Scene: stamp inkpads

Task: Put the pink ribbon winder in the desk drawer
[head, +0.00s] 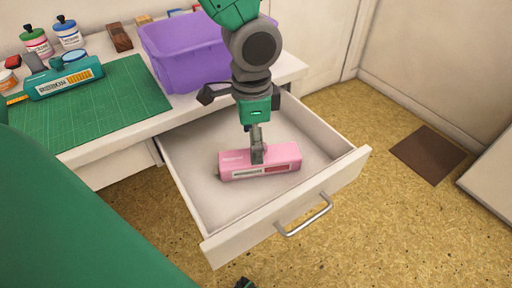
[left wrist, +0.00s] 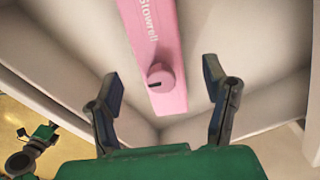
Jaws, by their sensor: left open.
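The pink ribbon winder (head: 280,157) lies inside the open desk drawer (head: 190,160), seemingly on its floor. Its label and red patch face the front in the head view. In the left wrist view the winder (left wrist: 158,35) runs down from the top edge, with a round knob near its end. My left gripper (head: 257,152) is above and over the middle of the winder, pointing down. Its fingers (left wrist: 163,82) are spread on either side of the winder and hold nothing. A small dark tip at the head view's bottom edge may be my right gripper (head: 245,283); its jaws cannot be made out.
On the desk stand a purple bin (head: 185,60), a green cutting mat (head: 125,95), a teal device (head: 65,78) and bottles (head: 38,42). The drawer front (head: 290,210) with its handle juts over the floor. A brown mat (head: 428,153) lies at the right.

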